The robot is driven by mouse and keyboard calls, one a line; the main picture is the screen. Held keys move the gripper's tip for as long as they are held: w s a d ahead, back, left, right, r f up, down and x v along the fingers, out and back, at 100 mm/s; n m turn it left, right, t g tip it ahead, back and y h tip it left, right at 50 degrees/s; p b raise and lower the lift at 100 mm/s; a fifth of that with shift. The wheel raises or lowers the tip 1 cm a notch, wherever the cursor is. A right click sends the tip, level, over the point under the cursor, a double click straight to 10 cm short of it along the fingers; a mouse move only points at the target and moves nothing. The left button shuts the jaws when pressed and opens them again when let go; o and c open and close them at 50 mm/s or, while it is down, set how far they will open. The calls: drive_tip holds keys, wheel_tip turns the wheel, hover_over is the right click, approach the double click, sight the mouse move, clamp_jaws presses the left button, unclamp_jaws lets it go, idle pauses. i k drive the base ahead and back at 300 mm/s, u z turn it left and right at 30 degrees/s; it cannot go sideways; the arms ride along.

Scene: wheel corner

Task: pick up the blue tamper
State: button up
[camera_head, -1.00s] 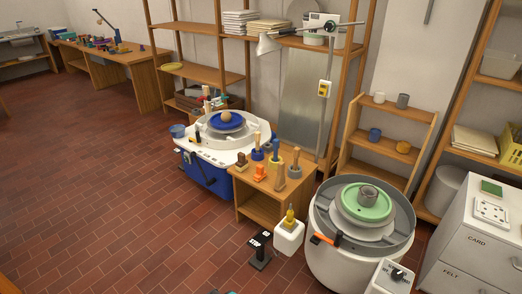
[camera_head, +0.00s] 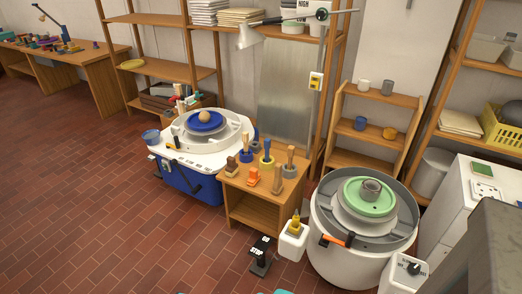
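A small wooden stand (camera_head: 258,213) between the two pottery wheels holds several upright tools. At its back left is a short tool with a blue base (camera_head: 246,157) and a pale handle, which looks like the blue tamper. Beside it stands a tool with a yellow base (camera_head: 266,163) and a blue-looking handle. A tool with a grey base (camera_head: 290,171) and a wooden handle stands to the right. These are small, so their details are unclear. My gripper is not in view.
A blue-and-white wheel (camera_head: 187,187) stands left of the stand, and a grey-white wheel (camera_head: 343,262) stands right. A yellow-topped white container (camera_head: 293,245) and a black pedal (camera_head: 261,255) are in front. Open tiled floor lies at the left. A grey block shape fills the lower right.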

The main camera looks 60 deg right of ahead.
sight(266, 141)
drive_tip(key=z, duration=0.15)
drive_tip(key=i, duration=0.8)
drive_tip(key=z, duration=0.6)
drive_tip(key=i, duration=0.6)
drive_tip(key=z, duration=0.3)
